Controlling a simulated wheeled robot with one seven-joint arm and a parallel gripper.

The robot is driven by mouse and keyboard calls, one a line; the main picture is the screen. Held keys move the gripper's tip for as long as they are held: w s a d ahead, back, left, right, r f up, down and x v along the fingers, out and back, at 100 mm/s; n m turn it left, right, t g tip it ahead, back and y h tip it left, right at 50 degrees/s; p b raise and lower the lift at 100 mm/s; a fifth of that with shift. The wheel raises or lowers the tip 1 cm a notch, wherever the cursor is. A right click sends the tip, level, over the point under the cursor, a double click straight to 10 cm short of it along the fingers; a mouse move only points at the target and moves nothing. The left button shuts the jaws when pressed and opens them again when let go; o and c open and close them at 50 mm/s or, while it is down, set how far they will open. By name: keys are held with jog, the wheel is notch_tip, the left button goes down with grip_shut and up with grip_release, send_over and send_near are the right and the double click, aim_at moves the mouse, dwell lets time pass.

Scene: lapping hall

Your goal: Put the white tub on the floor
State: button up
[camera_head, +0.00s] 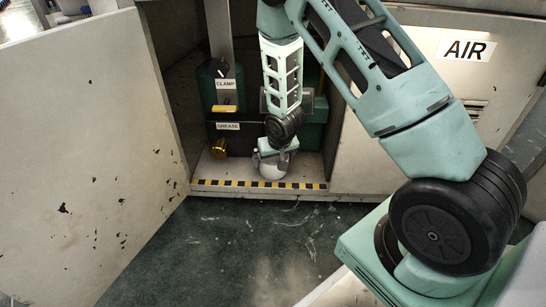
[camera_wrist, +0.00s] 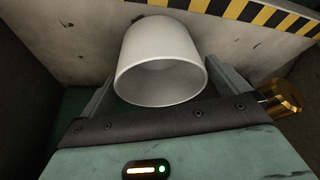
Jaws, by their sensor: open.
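The white tub (camera_head: 268,166) stands on the cabinet's bottom ledge, just behind the striped front edge, partly hidden by my gripper. In the wrist view the white tub (camera_wrist: 162,45) fills the upper middle, with its round open mouth towards the camera. My gripper (camera_head: 271,156) reaches down into the cabinet over the tub. In the wrist view my gripper (camera_wrist: 168,88) is open, with one finger on each side of the tub. I cannot tell whether either finger touches it. The dark green floor (camera_head: 240,245) lies in front of the cabinet.
A yellow-black striped edge (camera_head: 258,185) runs along the cabinet's front. A brass fitting (camera_head: 219,148) sits left of the tub, near CLAMP and GREASE labels. A scuffed pale panel (camera_head: 85,150) stands at left. An AIR-labelled panel (camera_head: 385,165) stands at right. The floor between is clear.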

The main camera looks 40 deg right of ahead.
jog(key=s+a+r+n+g+y+p, duration=0.1)
jog(key=s+a+r+n, duration=0.1)
jog(key=s+a+r, duration=0.6)
jog(key=s+a+r+n+g+y+p, duration=0.1)
jog(key=s+a+r+n, duration=0.2)
jog(key=a+r, duration=0.85)
jog(key=s+a+r+n+g, duration=0.1)
jog(key=s+a+r+n, duration=0.2)
jog(key=s, duration=0.6)
jog(key=s+a+r+n+g, duration=0.1)
jog(key=s+a+r+n, duration=0.1)
jog(key=s+r, duration=0.3)
jog(key=s+a, duration=0.1)
jog(key=s, duration=0.3)
jog(key=shift+s+n, duration=0.4)
jog(key=shift+a, duration=0.1)
notch_tip(320, 180, up, 57)
jog(key=p, duration=5.7)
